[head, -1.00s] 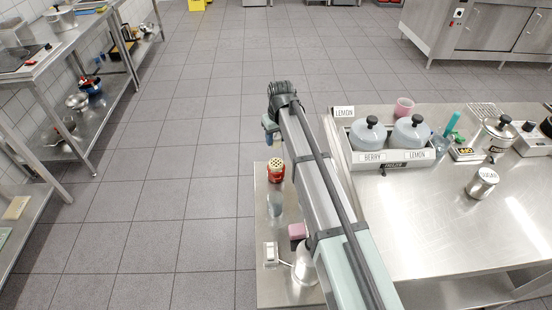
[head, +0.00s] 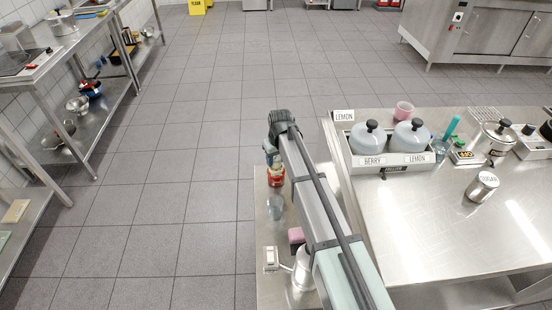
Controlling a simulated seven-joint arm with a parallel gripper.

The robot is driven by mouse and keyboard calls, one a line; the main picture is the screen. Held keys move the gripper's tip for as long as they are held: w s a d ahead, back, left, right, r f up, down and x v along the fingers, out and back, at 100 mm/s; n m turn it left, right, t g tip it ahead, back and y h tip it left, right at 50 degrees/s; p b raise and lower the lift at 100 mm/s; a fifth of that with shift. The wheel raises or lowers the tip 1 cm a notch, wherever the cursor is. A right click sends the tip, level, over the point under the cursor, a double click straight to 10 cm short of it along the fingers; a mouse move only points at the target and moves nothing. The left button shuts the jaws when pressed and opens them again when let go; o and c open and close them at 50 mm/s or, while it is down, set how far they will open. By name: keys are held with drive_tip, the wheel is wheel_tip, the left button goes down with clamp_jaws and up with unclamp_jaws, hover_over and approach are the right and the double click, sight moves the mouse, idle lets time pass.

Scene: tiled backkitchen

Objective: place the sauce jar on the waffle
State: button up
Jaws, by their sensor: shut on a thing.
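My gripper (head: 271,153) is at the far end of my arm, low over the back of the narrow steel table left of the counter. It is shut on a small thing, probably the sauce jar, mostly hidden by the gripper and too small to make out. Just below and slightly right of it stands a red tin-like object (head: 275,178) with a pale tan, pitted top. That top may be the waffle, but I cannot tell for sure. Whether the held thing touches it is also unclear.
On the narrow table (head: 265,232) stand a clear glass (head: 275,207), a pink block (head: 297,236) and a small white box (head: 270,259).

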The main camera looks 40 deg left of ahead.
sight(278, 160)
drive_tip(key=shift+f, duration=0.1)
drive_tip(key=o, duration=1.1)
wheel_tip(278, 160, up, 12)
drive_tip(key=d, duration=0.1)
drive_tip(key=shift+s+d, duration=0.3)
drive_tip(key=shift+d, duration=0.05)
